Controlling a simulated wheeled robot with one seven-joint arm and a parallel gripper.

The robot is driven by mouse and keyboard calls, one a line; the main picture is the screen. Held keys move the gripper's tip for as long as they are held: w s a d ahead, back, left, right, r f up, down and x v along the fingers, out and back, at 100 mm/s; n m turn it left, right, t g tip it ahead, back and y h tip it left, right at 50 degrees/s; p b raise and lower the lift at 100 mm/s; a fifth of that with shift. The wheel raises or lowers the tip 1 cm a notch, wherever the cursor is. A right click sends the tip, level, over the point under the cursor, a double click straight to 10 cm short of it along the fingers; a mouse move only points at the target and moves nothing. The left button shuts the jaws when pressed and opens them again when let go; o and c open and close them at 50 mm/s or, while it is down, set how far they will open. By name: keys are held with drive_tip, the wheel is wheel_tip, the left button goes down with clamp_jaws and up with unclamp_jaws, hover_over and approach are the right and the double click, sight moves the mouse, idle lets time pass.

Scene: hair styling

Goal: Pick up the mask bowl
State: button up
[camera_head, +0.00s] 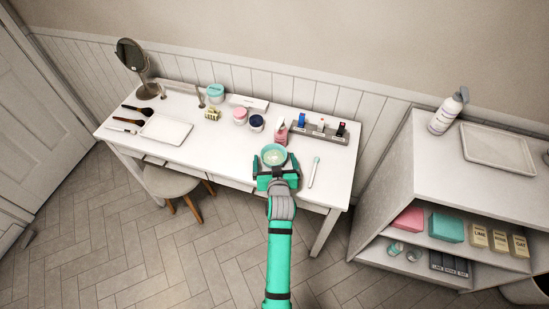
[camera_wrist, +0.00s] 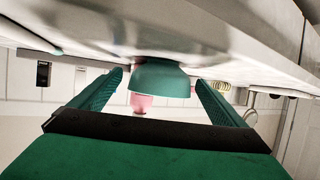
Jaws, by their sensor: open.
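The mask bowl (camera_head: 273,149) is a small teal bowl with pale green contents, upright near the front edge of the white table (camera_head: 225,150). My gripper (camera_head: 276,170) is open at the bowl's near side. In the wrist view, which is upside down, the teal bowl (camera_wrist: 160,80) shows between and just beyond the two green fingers, with a gap on each side. The fingers do not appear to touch it. The bowl's far side is hidden there.
A white spatula or brush (camera_head: 315,172) lies right of the bowl. A pink bottle (camera_head: 281,134) and a grey rack (camera_head: 319,131) stand behind it. Jars (camera_head: 240,116) stand further left, and a white tray (camera_head: 166,130) lies at left. A shelf unit (camera_head: 430,165) stands right.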

drive_tip(key=shift+x, duration=1.3)
drive_tip(key=shift+s+d, duration=0.1)
drive_tip(key=shift+c, duration=1.3)
drive_tip(key=shift+a, duration=0.25)
drive_tip(key=c, duration=1)
drive_tip(key=shift+s, duration=0.1)
drive_tip(key=shift+d+r, duration=0.15)
drive_tip(key=shift+r, duration=0.15)
